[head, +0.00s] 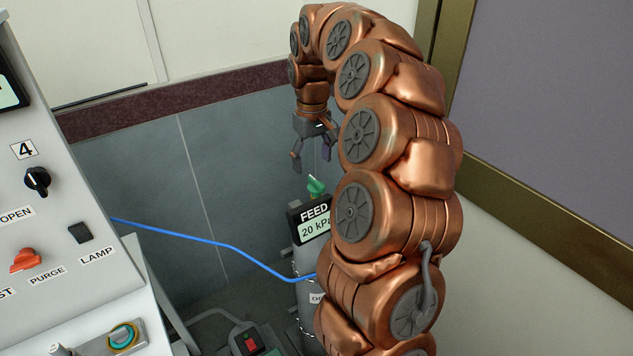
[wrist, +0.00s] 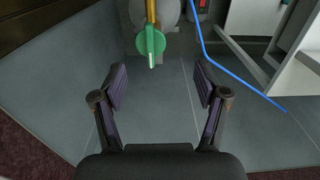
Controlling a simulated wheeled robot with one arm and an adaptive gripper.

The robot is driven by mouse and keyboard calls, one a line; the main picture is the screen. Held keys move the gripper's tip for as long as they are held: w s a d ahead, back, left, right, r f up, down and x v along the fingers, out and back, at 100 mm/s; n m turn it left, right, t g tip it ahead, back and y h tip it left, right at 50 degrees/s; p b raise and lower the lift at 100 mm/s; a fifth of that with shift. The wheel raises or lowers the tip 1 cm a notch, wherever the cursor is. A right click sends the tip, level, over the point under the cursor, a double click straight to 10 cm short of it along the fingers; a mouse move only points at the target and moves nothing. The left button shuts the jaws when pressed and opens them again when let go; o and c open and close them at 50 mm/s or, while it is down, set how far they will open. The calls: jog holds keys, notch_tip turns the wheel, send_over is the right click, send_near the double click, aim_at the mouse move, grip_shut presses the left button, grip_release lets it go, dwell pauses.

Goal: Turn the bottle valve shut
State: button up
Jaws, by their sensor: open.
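The bottle valve is a green handle (head: 316,186) on top of the gas bottle, beside the FEED display (head: 314,222) that reads 20 kPa. The bottle (head: 311,290) is grey, stands on the floor and is partly hidden by my copper arm. In the wrist view the green valve handle (wrist: 151,42) has a pale line on it and lies beyond the fingertips, near the middle. My gripper (head: 312,158) is open and empty, pointing down above the valve and apart from it. Both fingers (wrist: 160,88) show spread wide in the wrist view.
A blue hose (head: 230,245) runs from the control panel (head: 60,170) on the left to the bottle. A grey box with a red switch (head: 250,341) sits low beside the bottle. A tiled wall (head: 235,150) stands behind.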

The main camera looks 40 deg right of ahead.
aim_at(316, 181)
jog(key=shift+w+d+f, duration=0.1)
jog(key=shift+d+f, duration=0.1)
jog(key=shift+d, duration=0.5)
jog(key=shift+f, duration=0.2)
jog(key=shift+f+p, duration=1.3)
jog(key=shift+f, duration=2.35)
jog(key=c, duration=1.2)
jog(key=shift+o, duration=0.2)
